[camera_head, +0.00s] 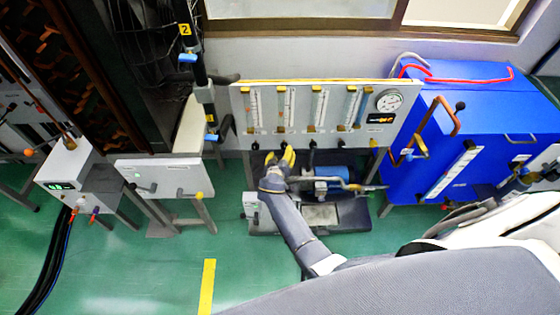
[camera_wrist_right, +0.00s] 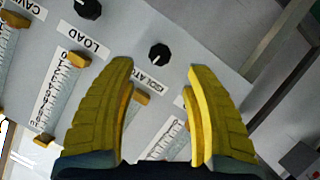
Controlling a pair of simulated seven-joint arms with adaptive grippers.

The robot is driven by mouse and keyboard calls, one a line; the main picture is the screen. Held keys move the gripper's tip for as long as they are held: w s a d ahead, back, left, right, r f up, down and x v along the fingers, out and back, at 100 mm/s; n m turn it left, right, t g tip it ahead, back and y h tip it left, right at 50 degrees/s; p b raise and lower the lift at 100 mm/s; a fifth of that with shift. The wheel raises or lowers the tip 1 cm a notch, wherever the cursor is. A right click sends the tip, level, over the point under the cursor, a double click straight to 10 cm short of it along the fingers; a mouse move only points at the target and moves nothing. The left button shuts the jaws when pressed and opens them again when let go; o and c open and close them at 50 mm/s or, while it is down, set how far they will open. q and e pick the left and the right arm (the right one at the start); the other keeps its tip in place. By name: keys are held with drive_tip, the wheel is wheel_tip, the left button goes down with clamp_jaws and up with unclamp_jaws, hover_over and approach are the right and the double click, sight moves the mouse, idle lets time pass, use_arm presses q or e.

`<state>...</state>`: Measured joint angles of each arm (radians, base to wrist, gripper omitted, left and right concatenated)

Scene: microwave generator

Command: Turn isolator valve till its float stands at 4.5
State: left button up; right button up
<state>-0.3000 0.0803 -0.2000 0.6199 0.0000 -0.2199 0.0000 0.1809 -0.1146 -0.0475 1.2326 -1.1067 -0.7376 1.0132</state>
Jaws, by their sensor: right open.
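The isolator valve is a black knob (camera_wrist_right: 159,53) with a white pointer mark on the grey panel in the right wrist view. A partly covered label beside it reads ISOLATO. My right gripper (camera_wrist_right: 160,72) has yellow fingers, open and empty. The knob appears between and just beyond the fingertips, with no contact seen. Part of a scale tube (camera_wrist_right: 177,138) shows between the fingers, but no float reading can be made out. In the head view my right gripper (camera_head: 280,157) is at the lower left of the flowmeter panel (camera_head: 335,92). My left gripper is not in view.
The LOAD knob (camera_wrist_right: 88,9) and its scale are left of the isolator knob in the wrist view. A round dial (camera_head: 389,101) is at the panel's right. A blue cabinet (camera_head: 470,125) stands on the right. A pump (camera_head: 330,181) sits below the panel.

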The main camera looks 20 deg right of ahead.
drive_tip(key=shift+v, duration=2.4)
drive_tip(key=s+a+f+n+g+y, duration=0.2)
drive_tip(key=s+f+g+y, duration=0.1)
drive_tip(key=s+f, duration=1.05)
drive_tip(key=s+a+f+n+g+y, duration=0.25)
drive_tip(key=s+f, duration=0.85)
drive_tip(key=f, duration=0.6)
drive_tip(key=s+d+f+g, duration=0.1)
drive_tip(key=s+f, duration=0.3)
drive_tip(key=s, duration=0.7)
drive_tip(key=s+d+f+g+y, duration=0.1)
drive_tip(key=s+d+f+g, duration=0.1)
drive_tip(key=s, duration=1)
drive_tip(key=s+d+f+g, duration=0.2)
drive_tip(key=s+f, duration=0.4)
drive_tip(key=s, duration=0.5)
drive_tip(key=shift+s+d+y, duration=0.2)
drive_tip(key=shift+d+y, duration=0.15)
drive_tip(key=shift+d, duration=0.1)
drive_tip(key=shift+m, duration=0.25)
